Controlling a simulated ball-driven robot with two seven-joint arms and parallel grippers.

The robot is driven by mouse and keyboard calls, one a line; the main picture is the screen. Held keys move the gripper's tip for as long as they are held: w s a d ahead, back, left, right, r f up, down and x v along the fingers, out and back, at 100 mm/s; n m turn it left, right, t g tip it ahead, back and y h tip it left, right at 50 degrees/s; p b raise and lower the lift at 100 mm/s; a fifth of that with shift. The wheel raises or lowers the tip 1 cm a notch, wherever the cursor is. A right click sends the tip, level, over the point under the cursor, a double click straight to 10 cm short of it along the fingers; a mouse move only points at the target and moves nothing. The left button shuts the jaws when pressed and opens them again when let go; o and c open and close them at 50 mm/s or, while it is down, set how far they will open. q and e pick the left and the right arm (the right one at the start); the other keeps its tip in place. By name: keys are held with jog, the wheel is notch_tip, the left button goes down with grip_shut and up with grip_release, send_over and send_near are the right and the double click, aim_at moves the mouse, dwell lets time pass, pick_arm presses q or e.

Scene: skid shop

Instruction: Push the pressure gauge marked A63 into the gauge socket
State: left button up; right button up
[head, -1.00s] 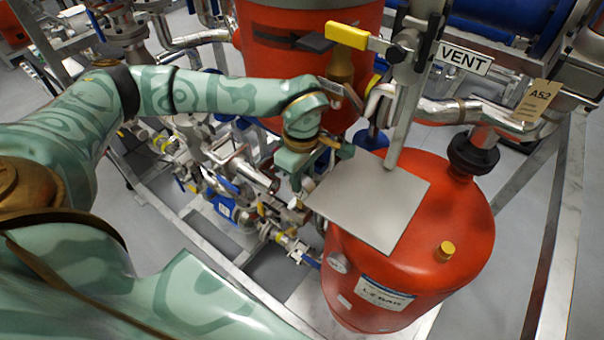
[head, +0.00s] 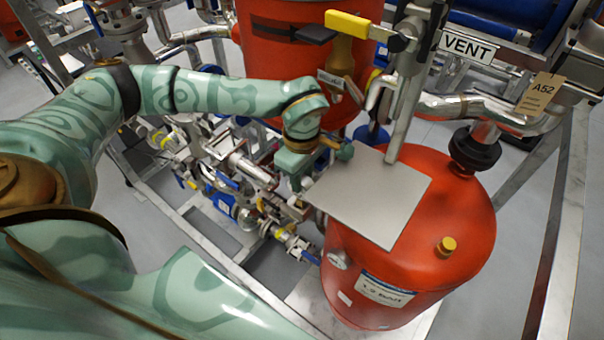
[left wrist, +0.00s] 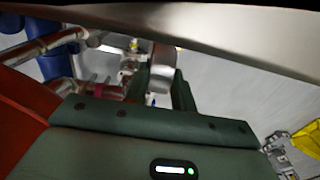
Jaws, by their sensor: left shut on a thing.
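My left gripper (head: 312,180) is beside the left edge of the grey plate (head: 372,196), above the front red tank. Its fingers are partly hidden by the wrist and the plate. In the left wrist view, a rounded silvery thing (left wrist: 162,66) shows between the green fingers (left wrist: 160,90); I take it to be the held gauge. No A63 marking can be read, and its dial face is not visible. The gauge socket cannot be made out in either view. My right gripper is not in view.
The front red tank (head: 452,215) has a yellow cap (head: 446,246) on top. A VENT sign (head: 467,46), an A52 tag (head: 541,93) and a yellow-handled valve (head: 347,27) stand behind the plate. Pipes and valves (head: 235,175) crowd the left side. Grey floor shows beyond the frame.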

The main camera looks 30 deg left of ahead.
pick_arm(q)
jog(key=shift+f, duration=0.2)
jog(key=shift+f, duration=0.15)
jog(key=o, duration=1.2)
jog(key=shift+s, duration=0.1)
jog(key=shift+c, duration=0.2)
